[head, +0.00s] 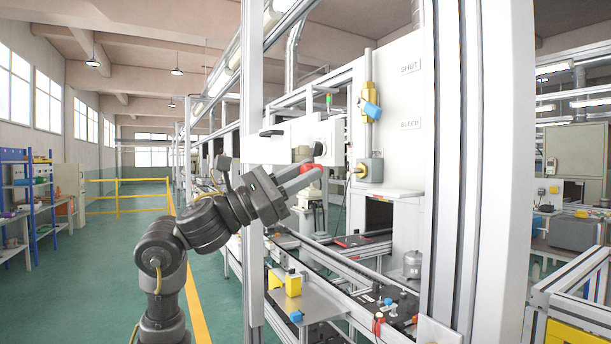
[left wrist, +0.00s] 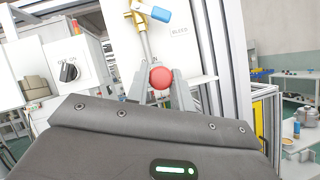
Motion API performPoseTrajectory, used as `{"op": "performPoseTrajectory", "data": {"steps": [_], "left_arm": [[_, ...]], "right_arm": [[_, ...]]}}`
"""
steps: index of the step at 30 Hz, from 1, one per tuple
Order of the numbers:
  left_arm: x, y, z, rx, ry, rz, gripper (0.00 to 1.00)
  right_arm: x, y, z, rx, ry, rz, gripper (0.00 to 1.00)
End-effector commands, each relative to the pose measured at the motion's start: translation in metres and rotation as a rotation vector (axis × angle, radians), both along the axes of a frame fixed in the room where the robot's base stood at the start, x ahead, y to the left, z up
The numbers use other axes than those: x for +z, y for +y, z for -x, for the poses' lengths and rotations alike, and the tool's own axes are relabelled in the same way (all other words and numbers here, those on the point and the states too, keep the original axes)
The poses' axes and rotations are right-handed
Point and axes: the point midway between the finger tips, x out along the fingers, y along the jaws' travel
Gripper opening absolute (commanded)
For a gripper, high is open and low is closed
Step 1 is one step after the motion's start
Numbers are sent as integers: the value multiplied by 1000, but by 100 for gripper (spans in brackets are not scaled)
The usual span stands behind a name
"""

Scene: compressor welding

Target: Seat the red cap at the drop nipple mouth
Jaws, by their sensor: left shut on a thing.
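The red cap (head: 307,167) is held between the fingertips of my left gripper (head: 312,173), in front of the white panel. In the left wrist view the round red cap (left wrist: 161,77) sits between the two grey fingers of my left gripper (left wrist: 160,86). My right gripper is not in view.
A brass valve with a blue handle (head: 371,109) is above the fitting. A white shelf (head: 391,193) juts out below it. An aluminium upright (head: 252,190) stands by my left forearm.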

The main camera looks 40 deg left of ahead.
Motion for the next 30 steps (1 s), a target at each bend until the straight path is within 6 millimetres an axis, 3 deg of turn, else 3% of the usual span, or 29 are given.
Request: {"op": "performPoseTrajectory", "data": {"steps": [10,18,30], "left_arm": [[1,-11,-31,-6,7,12,0],[1,-18,-53,-5,5,11,0],[0,-19,-58,-3,4,10,0]], "right_arm": [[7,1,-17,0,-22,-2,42],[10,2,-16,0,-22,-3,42],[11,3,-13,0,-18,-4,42]]}}
